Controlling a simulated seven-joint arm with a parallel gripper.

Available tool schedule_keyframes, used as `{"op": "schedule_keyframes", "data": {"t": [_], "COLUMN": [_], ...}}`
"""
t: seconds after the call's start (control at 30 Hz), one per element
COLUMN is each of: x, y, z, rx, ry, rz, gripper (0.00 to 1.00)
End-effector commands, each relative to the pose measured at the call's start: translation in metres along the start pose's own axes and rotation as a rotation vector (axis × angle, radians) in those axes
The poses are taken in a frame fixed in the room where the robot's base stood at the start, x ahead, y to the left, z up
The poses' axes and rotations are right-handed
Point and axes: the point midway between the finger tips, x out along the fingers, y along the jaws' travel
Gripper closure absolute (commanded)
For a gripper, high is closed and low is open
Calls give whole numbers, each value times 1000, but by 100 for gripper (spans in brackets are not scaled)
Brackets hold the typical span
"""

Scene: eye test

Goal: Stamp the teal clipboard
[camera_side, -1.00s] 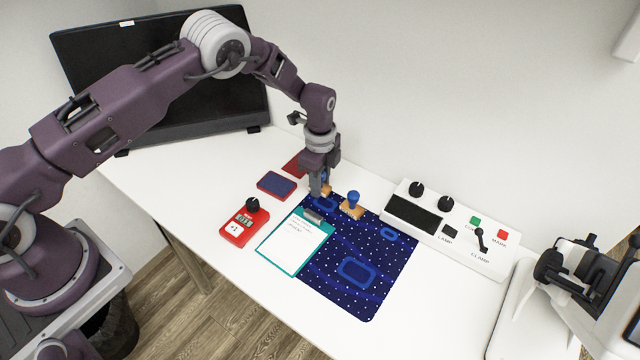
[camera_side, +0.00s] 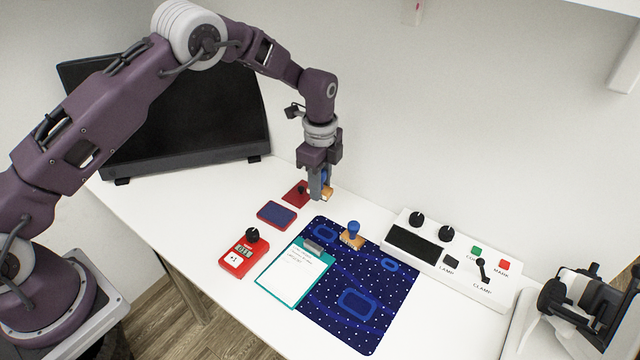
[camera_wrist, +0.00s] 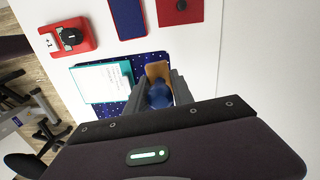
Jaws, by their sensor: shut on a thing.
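The teal clipboard (camera_side: 322,262) lies partly on the dark blue patterned mat (camera_side: 372,330), a white sheet under its clip. In the wrist view the clipboard (camera_wrist: 78,93) is left of my gripper. My gripper (camera_side: 320,190) is shut on a stamp with a blue handle and wooden base (camera_side: 327,194), apparently held above the table behind the mat. The held stamp also shows between the fingers in the wrist view (camera_wrist: 158,70). Its underside is hidden. A second similar stamp (camera_side: 353,229) stands on the mat, right of the clipboard. An ink pad (camera_side: 277,215), blue in a red case, lies behind the clipboard.
A red piece with a dark knob (camera_side: 293,196) lies behind the pad. A red counter with a knob (camera_side: 239,258) sits left of the clipboard. A white control panel (camera_side: 440,265) borders the mat's right. A black screen (camera_side: 190,125) stands behind.

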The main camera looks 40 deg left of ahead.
Motion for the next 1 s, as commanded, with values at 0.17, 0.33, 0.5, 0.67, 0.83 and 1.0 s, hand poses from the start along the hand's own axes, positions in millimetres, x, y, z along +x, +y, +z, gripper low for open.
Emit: {"op": "schedule_keyframes", "data": {"t": [0.17, 0.33, 0.5, 0.67, 0.83, 1.0], "x": [4, 18, 26, 28, 28, 44], "y": [3, 20, 38, 40, 40, 40], "z": [14, 65, 100, 105, 104, 104], "rx": [1, 18, 39, 46, 46, 46], "ry": [0, 2, 1, 0, 0, 0], "rz": [2, 5, 2, -1, 0, 2], "gripper": [97, 97, 98, 98, 98, 98]}}
